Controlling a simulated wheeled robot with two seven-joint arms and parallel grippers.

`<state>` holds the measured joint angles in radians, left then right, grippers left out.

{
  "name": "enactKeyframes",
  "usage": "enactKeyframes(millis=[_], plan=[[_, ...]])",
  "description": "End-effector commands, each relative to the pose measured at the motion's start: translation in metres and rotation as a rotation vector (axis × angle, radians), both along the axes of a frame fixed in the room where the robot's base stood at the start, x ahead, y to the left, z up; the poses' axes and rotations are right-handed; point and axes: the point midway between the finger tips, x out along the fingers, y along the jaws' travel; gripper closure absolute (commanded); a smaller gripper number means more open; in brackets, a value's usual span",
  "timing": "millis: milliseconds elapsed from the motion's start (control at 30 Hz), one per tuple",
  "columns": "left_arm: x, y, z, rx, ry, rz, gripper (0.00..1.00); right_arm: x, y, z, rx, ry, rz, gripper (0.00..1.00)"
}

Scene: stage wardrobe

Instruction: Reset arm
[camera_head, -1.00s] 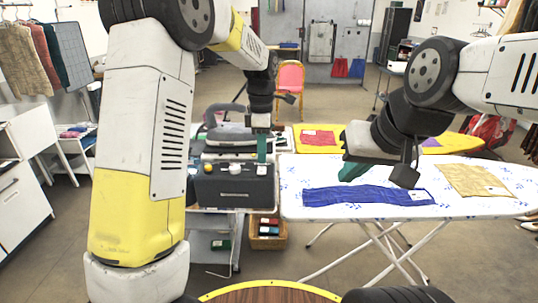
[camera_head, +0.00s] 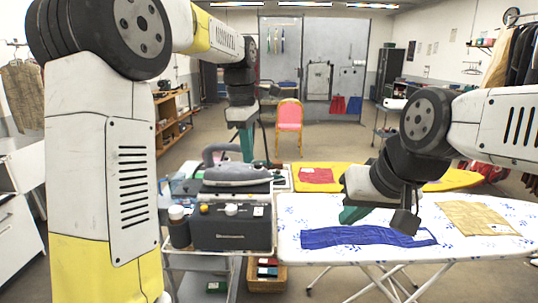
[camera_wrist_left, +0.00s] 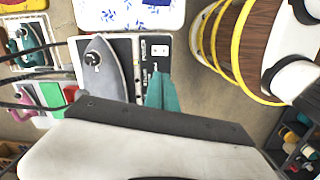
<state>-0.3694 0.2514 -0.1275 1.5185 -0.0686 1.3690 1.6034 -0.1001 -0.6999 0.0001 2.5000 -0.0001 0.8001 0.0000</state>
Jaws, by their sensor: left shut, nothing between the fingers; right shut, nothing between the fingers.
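My left gripper (camera_head: 246,140) hangs in the air at the upper middle of the head view, behind and above the iron station. Its teal fingers point down and are shut and empty; they also show in the left wrist view (camera_wrist_left: 162,90). My right gripper (camera_head: 350,214) is over the ironing board (camera_head: 300,212), near the blue cloth (camera_head: 360,237). Its teal fingers are shut with nothing between them, and part of it is hidden by its own wrist. I cannot tell its exact height above the board.
A grey iron (camera_head: 235,172) rests on a dark steam station (camera_head: 230,228) on a trolley. A yellow board (camera_head: 455,180) with a red cloth (camera_head: 315,175) stands behind. A tan cloth (camera_head: 475,216) lies on the white board. A pink chair (camera_head: 289,116) stands farther back.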

Motion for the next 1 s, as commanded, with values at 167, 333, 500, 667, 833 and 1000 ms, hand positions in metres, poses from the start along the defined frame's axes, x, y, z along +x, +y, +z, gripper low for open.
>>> enactKeyframes(millis=[167,333,500,667,833,1000], plan=[[-0.060,0.036,0.017,-0.044,-0.158,-0.340,1.00,0.000,0.000,0.000,0.000,0.000,0.000,1.00],[-0.117,0.057,0.015,-0.010,-0.328,-0.676,1.00,0.000,0.000,0.000,0.000,0.000,0.000,1.00],[-0.173,0.069,-0.002,0.094,-0.481,-0.992,1.00,0.000,0.000,0.000,0.000,0.000,0.000,1.00],[-0.208,0.074,-0.022,0.209,-0.572,-1.211,1.00,0.000,0.000,0.000,0.000,0.000,0.000,1.00],[-0.223,0.075,-0.034,0.280,-0.607,-1.323,1.00,0.000,0.000,0.000,0.000,0.000,0.000,1.00],[-0.225,0.075,-0.036,0.289,-0.610,-1.340,1.00,0.000,0.000,0.000,0.000,0.000,0.000,1.00]])
